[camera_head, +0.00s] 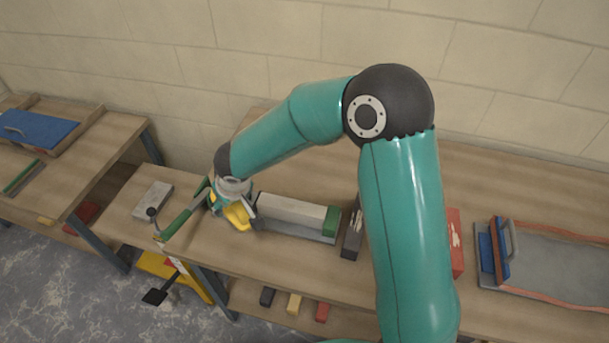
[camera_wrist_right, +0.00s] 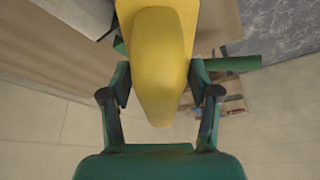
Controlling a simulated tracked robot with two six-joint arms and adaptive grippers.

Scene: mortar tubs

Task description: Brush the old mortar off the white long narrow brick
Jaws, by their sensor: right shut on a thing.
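My right gripper (camera_head: 228,208) is at the left end of a long pale block with a green far end (camera_head: 290,212), which lies on the bench and looks like the white brick. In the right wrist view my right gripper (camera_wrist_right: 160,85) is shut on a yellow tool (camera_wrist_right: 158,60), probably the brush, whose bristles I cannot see. The yellow tool (camera_head: 237,215) also shows in the head view, close to the block; I cannot tell whether they touch. A pale block edge shows in the wrist view (camera_wrist_right: 80,12). My left gripper is not in view.
A dark brick (camera_head: 352,238) and a mortar-marked red brick (camera_head: 455,240) are partly behind my arm. A tray (camera_head: 555,265) stands at right. Small blocks (camera_head: 294,303) lie below.

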